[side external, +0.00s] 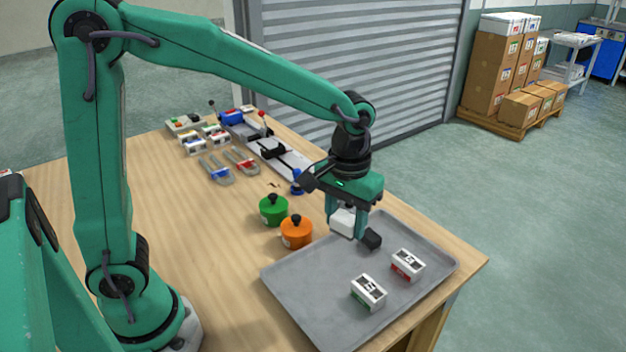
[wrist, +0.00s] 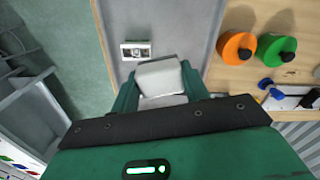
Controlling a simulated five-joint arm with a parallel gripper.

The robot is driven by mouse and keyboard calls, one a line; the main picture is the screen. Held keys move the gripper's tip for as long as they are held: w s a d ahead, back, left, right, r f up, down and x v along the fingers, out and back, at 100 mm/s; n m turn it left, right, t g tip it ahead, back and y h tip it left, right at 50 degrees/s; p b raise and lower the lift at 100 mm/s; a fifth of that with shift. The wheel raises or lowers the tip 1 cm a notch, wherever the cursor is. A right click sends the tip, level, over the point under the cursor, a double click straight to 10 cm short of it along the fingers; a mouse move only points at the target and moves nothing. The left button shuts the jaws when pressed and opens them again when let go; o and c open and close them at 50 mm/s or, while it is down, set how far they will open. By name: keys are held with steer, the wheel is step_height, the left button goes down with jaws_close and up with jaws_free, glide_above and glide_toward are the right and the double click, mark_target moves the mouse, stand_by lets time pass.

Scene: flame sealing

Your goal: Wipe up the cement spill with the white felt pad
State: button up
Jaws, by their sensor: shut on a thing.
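My gripper (side external: 347,226) is above the grey tray (side external: 300,288), near its back left part. It is shut on a white block-like pad (side external: 342,222), which also shows between the fingers in the wrist view (wrist: 160,77). A gap between the pad and the tray is hard to judge. A small dark block (side external: 372,239) shows just right of the gripper; I cannot tell whether it is part of a finger. A small brown mark (side external: 273,185) lies on the table behind the green pot; I cannot tell whether it is the cement spill.
Two white sharpener-like boxes, one with green (side external: 368,292) and one with red (side external: 407,265), sit on the tray. A green pot (side external: 273,210) and an orange pot (side external: 296,232) stand left of it. Clamps (side external: 217,170) and a rail fixture (side external: 275,155) are farther back. The table's left middle is clear.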

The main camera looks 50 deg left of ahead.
steer(key=w+a+n, duration=0.4)
steer(key=w+a, duration=0.1)
steer(key=a, duration=0.4)
steer(key=w+a+n, duration=0.4)
steer(key=w+a, duration=0.1)
steer(key=a, duration=0.4)
steer(key=a+n, duration=0.7)
steer(key=a, duration=1.3)
step_height(320, 180, down, 9)
steer(key=shift+s+a, duration=0.35)
steer(key=shift+a, duration=0.1)
steer(key=shift+f, duration=0.2)
